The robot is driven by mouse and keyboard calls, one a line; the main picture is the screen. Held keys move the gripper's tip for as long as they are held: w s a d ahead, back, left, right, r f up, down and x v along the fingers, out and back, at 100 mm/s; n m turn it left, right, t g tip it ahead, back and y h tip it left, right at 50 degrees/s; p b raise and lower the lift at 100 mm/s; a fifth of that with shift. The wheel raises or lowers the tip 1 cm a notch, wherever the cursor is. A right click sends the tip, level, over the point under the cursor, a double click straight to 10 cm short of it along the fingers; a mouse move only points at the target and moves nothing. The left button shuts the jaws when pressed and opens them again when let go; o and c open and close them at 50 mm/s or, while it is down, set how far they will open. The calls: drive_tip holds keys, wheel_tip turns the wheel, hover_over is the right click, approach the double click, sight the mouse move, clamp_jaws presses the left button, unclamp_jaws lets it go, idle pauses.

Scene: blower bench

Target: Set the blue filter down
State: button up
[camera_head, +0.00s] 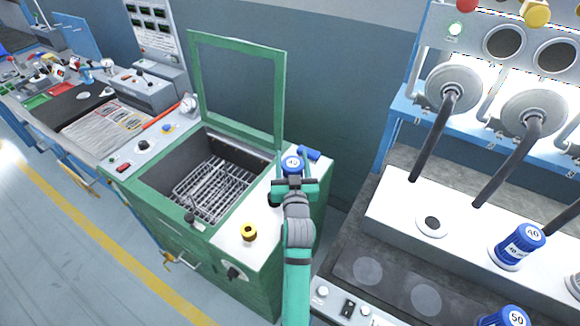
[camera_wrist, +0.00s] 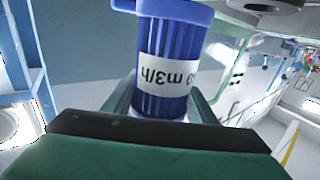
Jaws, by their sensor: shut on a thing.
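The blue filter (camera_head: 292,163) is a blue cylinder with a white round label on its top, held over the right part of the green machine's top. In the wrist view the blue filter (camera_wrist: 168,62) shows a white band with upside-down lettering. My gripper (camera_head: 292,184) is shut on it, with a finger on each side of its body. The gripper also shows in the wrist view (camera_wrist: 165,105). The filter's bottom is hidden by the gripper in the head view, so I cannot tell whether it touches the white surface.
The green machine (camera_head: 160,215) has a raised lid (camera_head: 238,88) and a wire rack (camera_head: 213,188) inside. A yellow-and-black knob (camera_head: 249,232) sits on its white top. At right, a white bench (camera_head: 470,235) holds another blue filter (camera_head: 520,245) under dark hoses.

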drive_tip(key=shift+w+a+f, duration=0.2)
drive_tip(key=shift+w+f, duration=0.15)
drive_tip(key=shift+f, duration=1.55)
drive_tip(key=shift+f, duration=0.25)
drive_tip(key=o, duration=1.2)
drive_tip(key=shift+c, duration=0.2)
